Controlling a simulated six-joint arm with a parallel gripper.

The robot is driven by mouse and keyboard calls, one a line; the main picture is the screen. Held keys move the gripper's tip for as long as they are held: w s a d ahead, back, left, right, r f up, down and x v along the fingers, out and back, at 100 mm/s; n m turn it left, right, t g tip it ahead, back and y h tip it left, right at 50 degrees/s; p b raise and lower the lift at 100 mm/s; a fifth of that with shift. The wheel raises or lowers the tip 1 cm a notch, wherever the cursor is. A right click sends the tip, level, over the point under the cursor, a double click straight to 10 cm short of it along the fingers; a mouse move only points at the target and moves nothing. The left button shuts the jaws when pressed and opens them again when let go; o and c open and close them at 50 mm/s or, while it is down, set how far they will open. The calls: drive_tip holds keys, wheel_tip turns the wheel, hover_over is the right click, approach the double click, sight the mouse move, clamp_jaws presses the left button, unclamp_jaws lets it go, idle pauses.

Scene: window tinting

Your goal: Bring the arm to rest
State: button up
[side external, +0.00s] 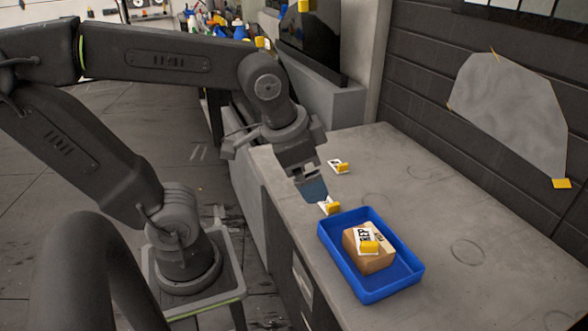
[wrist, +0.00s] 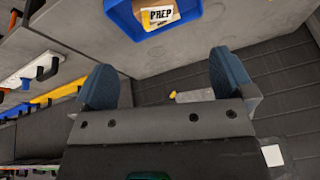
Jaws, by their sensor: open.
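My gripper (side external: 312,190) hangs over the grey bench, just behind and left of the blue tray in the side view. Its two blue fingers stand wide apart in the wrist view (wrist: 165,78), with nothing held between them. A white piece with a yellow end (side external: 330,206) is on the bench right by the fingertips; I cannot tell whether they touch.
A blue tray (side external: 413,281) holds a brown box (side external: 372,262) with a PREP label and a yellow piece on top. Another white-and-yellow piece (side external: 339,166) lies farther back on the bench (side external: 490,260). A grey film sheet (side external: 510,110) hangs on the dark wall. The bench right of the tray is clear.

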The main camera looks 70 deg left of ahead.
drive_tip(key=shift+s+a+n+t, duration=0.1)
drive_tip(key=shift+s+n+t, duration=0.4)
drive_tip(key=shift+s+n, duration=0.75)
drive_tip(key=shift+w, duration=0.1)
idle(0.3)
